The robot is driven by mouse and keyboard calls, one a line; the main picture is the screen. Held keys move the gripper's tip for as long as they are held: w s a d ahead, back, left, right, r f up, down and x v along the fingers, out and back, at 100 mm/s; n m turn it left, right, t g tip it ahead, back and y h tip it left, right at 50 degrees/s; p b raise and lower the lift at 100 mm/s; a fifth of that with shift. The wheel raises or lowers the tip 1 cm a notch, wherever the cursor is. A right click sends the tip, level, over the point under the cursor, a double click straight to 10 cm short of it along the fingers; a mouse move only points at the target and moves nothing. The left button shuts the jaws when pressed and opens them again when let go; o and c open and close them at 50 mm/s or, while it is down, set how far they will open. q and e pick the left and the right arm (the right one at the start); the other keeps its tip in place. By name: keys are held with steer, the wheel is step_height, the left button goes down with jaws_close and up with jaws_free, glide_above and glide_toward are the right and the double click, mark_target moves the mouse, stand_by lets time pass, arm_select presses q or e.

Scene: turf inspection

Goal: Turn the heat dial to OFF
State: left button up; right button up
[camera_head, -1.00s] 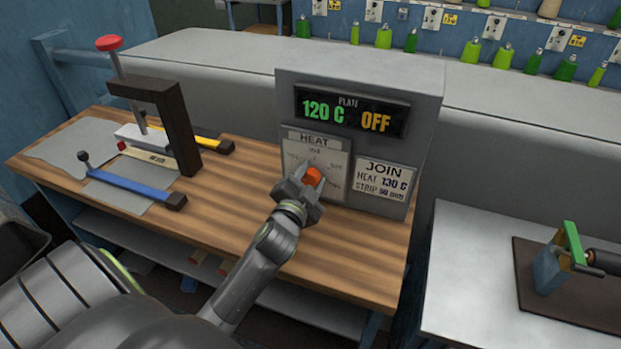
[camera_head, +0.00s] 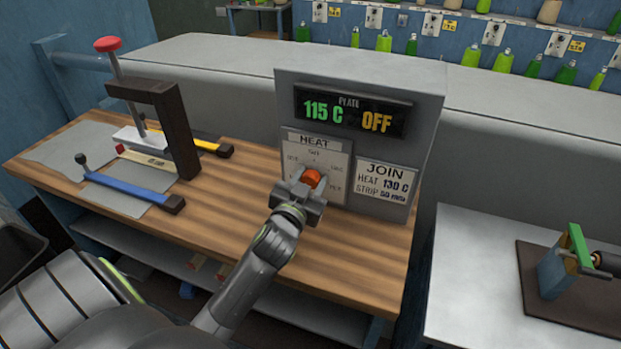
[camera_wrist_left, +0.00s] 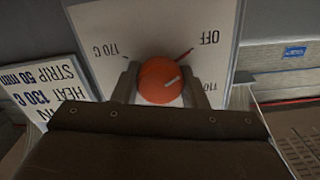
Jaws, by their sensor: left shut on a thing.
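The heat dial is an orange-red knob (camera_head: 312,178) on a pale HEAT plate (camera_head: 330,152) on the front of a grey control box (camera_head: 360,82). My left gripper (camera_head: 300,186) is shut on the knob, with a finger on each side. In the left wrist view, the knob (camera_wrist_left: 160,81) sits between the two fingertips (camera_wrist_left: 161,88). A red pointer line (camera_wrist_left: 184,54) beside it points toward the OFF lettering (camera_wrist_left: 209,38); 170 C is on the other side. The display (camera_head: 350,111) reads 115 C and OFF. My right gripper is not in view.
A JOIN label (camera_head: 386,182) is right of the dial. A grey table (camera_head: 470,270) is at the right.

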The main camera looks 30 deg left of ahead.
arm_select(q)
steer(key=shift+r, duration=0.4)
steer(key=o, duration=0.8)
steer(key=shift+o, duration=0.9)
steer(key=shift+f, duration=0.2)
steer(key=b+v, duration=0.2)
steer(key=v, duration=1.5)
steer(key=shift+s, duration=0.25)
steer(key=shift+f, duration=0.1)
